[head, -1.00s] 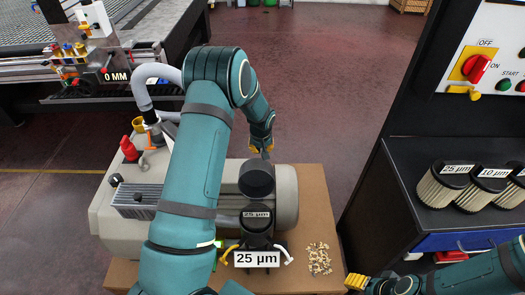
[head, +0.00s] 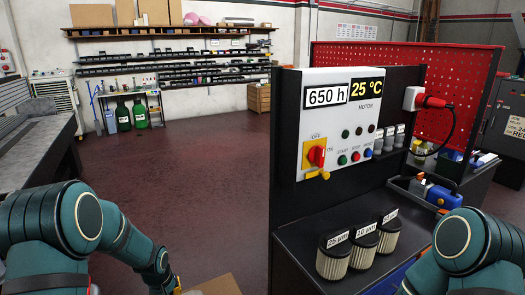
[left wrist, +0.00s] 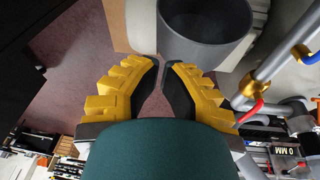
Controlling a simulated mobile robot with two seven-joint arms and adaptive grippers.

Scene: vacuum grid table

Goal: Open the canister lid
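A dark grey cylinder, the upper part of the canister (left wrist: 200,48), is at the top of the left wrist view, just beyond my left gripper's fingertips. My left gripper (left wrist: 163,72) has yellow fingers with dark pads. They are apart, with floor showing in the narrow gap, and hold nothing. In the head view only a small yellow bit of this gripper shows at the bottom edge, and the canister is out of view. My right arm shows at the bottom right, its gripper outside the picture.
A control panel (head: 338,110) with a red and yellow switch stands right of centre. Several filters (head: 333,257) sit on the dark shelf (head: 300,235) below it. Open floor (head: 190,165) lies to the left.

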